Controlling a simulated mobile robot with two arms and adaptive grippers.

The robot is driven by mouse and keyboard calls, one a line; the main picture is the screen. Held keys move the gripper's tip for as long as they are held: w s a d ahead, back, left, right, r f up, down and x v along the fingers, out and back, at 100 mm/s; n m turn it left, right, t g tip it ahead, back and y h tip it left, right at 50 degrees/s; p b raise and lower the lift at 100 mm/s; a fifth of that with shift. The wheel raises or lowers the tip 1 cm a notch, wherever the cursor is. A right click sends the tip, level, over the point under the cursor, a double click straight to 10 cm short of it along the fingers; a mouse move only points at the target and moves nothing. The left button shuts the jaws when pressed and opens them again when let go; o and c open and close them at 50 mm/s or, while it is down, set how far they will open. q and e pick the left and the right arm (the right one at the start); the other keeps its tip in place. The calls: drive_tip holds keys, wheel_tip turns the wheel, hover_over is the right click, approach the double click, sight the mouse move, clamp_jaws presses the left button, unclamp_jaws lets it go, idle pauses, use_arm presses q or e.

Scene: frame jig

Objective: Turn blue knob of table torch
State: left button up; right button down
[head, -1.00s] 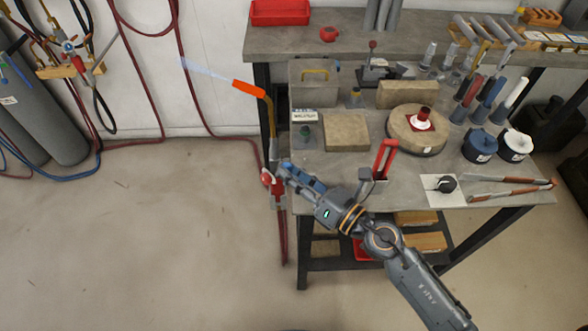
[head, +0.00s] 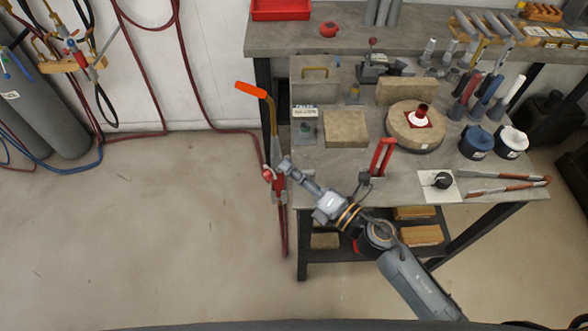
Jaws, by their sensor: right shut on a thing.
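The table torch (head: 273,125) stands upright at the left edge of the workbench, with an orange tip (head: 250,89), a brass neck and a red lower body. No flame shows at its tip. A red knob (head: 267,175) sits on its left side. My right gripper (head: 283,166) is at the right side of the torch body, shut at the valve. The blue knob is hidden behind the fingers, where they close on it. My left gripper is not in view.
Red hoses hang at the left. The floor at left is clear.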

idle(0.3)
drive_tip(key=c, duration=1.1)
unclamp_jaws()
drive_tip(key=v, duration=1.2)
